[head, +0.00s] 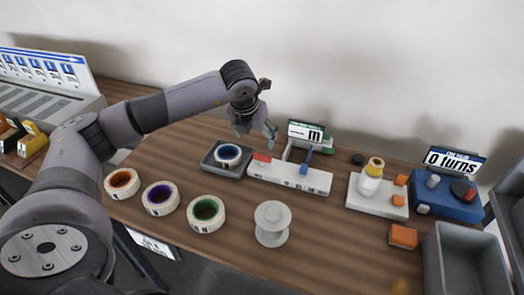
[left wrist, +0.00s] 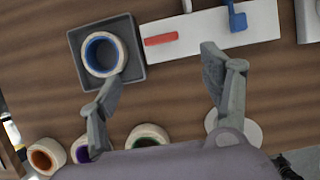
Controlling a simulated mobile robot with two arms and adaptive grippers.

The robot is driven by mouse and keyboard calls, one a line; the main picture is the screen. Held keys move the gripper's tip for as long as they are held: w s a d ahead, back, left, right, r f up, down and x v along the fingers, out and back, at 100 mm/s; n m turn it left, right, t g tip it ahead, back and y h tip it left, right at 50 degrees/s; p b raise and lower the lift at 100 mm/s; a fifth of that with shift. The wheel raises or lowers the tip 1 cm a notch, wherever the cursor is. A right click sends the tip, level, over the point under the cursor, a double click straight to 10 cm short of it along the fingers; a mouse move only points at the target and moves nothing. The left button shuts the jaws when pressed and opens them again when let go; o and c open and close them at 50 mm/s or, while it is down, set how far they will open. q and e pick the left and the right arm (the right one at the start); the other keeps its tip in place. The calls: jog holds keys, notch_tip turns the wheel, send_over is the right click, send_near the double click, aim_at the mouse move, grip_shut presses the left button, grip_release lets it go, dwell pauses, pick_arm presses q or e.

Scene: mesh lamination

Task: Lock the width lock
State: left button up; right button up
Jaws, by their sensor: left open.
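The long white block (head: 315,182) lies at the back middle of the table. It carries a red bar (head: 262,157) near its left end and an upright blue lever (head: 304,163). I cannot tell which is the width lock. In the left wrist view, the red bar (left wrist: 160,39) lies along the white block (left wrist: 195,37), and the blue lever (left wrist: 237,20) is to its right. My left gripper (head: 256,129) is open and empty, above the table near the block's left end. Its fingertips (left wrist: 160,68) are spread apart in the left wrist view. My right gripper is not in view.
A grey tray (head: 210,163) with a blue-cored roll (head: 228,153) stands left of the block. Several rolls and a white spool (head: 272,224) are in front. A sign (head: 306,131) stands behind. A blue device (head: 450,203) and grey bin (head: 432,265) are at right.

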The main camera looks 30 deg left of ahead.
aim_at(262, 155)
pick_arm(q)
jog(key=p+x, duration=0.2)
jog(key=x, duration=0.9)
jog(key=shift+w+f, duration=0.2)
jog(key=shift+w, duration=0.05)
jog(key=shift+w+f, duration=0.15)
jog(key=shift+f, duration=0.3)
jog(key=c, duration=1.1)
jog(key=shift+c, duration=0.2)
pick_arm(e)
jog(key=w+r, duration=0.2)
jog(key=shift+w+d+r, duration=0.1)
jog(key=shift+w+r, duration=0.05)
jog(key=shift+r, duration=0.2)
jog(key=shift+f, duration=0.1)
